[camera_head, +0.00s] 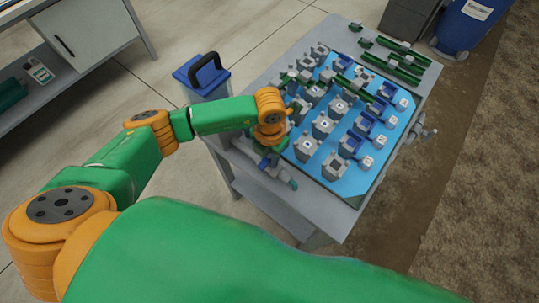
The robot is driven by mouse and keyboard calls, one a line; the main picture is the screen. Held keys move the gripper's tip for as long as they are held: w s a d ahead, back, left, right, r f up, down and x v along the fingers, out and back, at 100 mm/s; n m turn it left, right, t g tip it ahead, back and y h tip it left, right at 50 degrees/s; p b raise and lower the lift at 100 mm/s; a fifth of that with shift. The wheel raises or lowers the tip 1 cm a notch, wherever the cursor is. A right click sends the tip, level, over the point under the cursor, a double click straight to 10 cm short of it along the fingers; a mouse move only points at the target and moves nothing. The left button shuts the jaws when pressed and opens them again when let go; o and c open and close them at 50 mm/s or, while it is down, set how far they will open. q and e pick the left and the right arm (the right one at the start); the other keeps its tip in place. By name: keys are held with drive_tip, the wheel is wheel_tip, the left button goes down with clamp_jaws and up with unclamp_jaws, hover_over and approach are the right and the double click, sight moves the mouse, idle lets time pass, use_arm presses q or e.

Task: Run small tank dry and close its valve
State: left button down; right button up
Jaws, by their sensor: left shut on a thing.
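My left gripper (266,160) is at the near left edge of the skid table (325,208), low beside the blue panel. It is shut on a small part there, beside a grey pipe fitting (285,178). The wrist hides most of the jaws, so I cannot tell exactly how they sit on the valve part. A blue-topped tank (201,76) with a black handle stands behind the forearm, its lower part hidden. I cannot see any liquid level. My right gripper is not in view.
The blue panel (331,172) carries rows of grey and blue blocks. Green rails (392,67) lie at the far end. Another grey fitting (420,133) sticks out on the right side. A blue bin (463,27) stands beyond. A grey bench (85,60) is at upper left.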

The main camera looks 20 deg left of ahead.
use_arm(q)
drive_tip(key=n, duration=0.2)
drive_tip(key=n+p, duration=0.1)
drive_tip(key=n, duration=0.1)
drive_tip(key=n+p, duration=0.1)
drive_tip(key=n, duration=0.1)
drive_tip(key=shift+s+r, duration=0.1)
drive_tip(key=shift+r, duration=0.2)
drive_tip(key=n+p, duration=0.4)
drive_tip(key=n, duration=0.6)
drive_tip(key=shift+r, duration=0.1)
drive_tip(key=shift+n+p, duration=0.35)
drive_tip(key=shift+n, duration=0.85)
drive_tip(key=shift+f+n, duration=0.35)
drive_tip(key=shift+n, duration=0.15)
drive_tip(key=shift+f, duration=0.1)
drive_tip(key=c, duration=0.6)
unclamp_jaws()
